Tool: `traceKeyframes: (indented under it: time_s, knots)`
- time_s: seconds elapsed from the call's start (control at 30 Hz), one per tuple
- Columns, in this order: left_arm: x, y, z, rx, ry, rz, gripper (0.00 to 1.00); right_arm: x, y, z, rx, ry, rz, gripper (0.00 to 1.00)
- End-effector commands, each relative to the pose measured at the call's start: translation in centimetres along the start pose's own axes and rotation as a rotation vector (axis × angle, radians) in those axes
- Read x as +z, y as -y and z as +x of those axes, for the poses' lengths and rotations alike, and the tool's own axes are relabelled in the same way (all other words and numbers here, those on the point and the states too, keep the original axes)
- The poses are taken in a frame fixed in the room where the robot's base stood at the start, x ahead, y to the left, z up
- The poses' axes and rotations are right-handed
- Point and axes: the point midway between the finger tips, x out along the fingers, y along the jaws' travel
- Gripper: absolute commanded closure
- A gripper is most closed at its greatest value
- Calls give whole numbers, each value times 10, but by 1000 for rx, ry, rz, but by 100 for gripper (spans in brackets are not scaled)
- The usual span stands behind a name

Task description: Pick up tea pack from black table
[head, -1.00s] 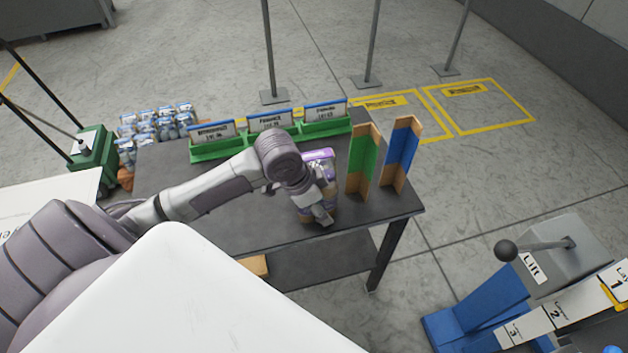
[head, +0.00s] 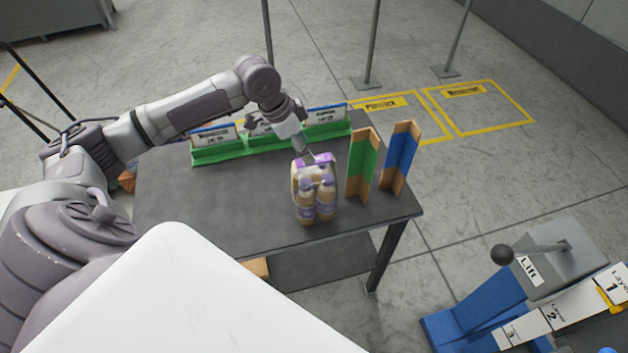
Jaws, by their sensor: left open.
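The tea pack (head: 314,196), several tan bottles with purple caps and labels in a wrapped bundle, stands upright near the front right of the black table (head: 230,212). My left gripper (head: 307,153) is open at the pack's far upper side, just above and behind its top. Whether a finger touches the pack I cannot tell. My right gripper is not in view.
A green holder (head: 222,152) with several blue-topped cards stands along the table's back edge. Close right of the pack stand a green angled board (head: 361,165) and a blue one (head: 401,158). A lift lever (head: 540,248) is at lower right. The table's left part is clear.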

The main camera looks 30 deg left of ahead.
Motion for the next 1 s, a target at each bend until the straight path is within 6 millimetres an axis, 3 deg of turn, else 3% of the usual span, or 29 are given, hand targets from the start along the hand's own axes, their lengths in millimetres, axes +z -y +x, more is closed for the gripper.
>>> traceKeyframes:
  time_s: [0.27,0.53,1.0]
  knots:
    - [-2,-1,21,2,1,-1,42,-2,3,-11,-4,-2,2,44]
    - [-2,-2,59,1,0,-1,42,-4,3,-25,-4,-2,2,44]
    - [-1,-1,64,-2,1,1,42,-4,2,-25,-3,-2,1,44]
